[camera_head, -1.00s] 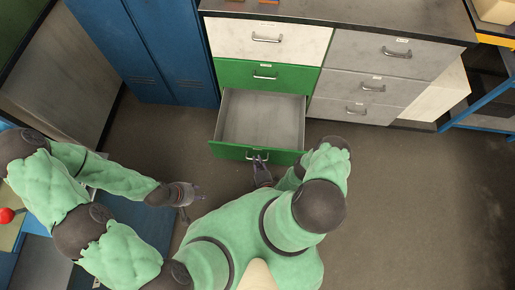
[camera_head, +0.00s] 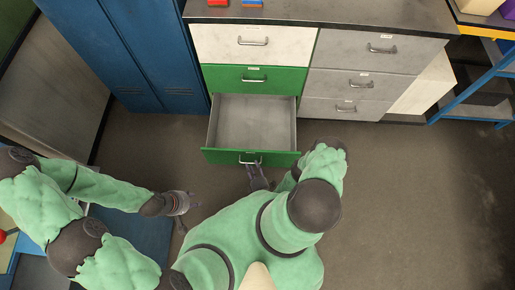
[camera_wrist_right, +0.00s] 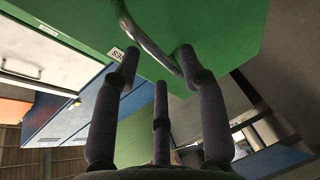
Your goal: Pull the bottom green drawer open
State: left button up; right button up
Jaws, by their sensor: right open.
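The bottom green drawer (camera_head: 222,156) is pulled well out of the cabinet, and its empty grey inside shows in the head view. Its green front and metal handle (camera_head: 250,161) face me. My right gripper (camera_head: 256,171) is just in front of the handle. In the right wrist view the fingers of that gripper (camera_wrist_right: 158,62) are spread below the handle (camera_wrist_right: 148,38), with one fingertip close to the bar; I cannot tell whether they touch. My left gripper (camera_head: 191,203) hangs over the floor at the left, away from the drawer, its fingers too small to read.
A shut green drawer (camera_head: 230,79) and a white drawer (camera_head: 220,43) are above. Grey drawers (camera_head: 325,85) stand to the right and a blue locker (camera_head: 150,60) to the left. The floor (camera_head: 410,210) at the right is clear.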

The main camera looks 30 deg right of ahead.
jog(key=v, duration=1)
dwell(0.7)
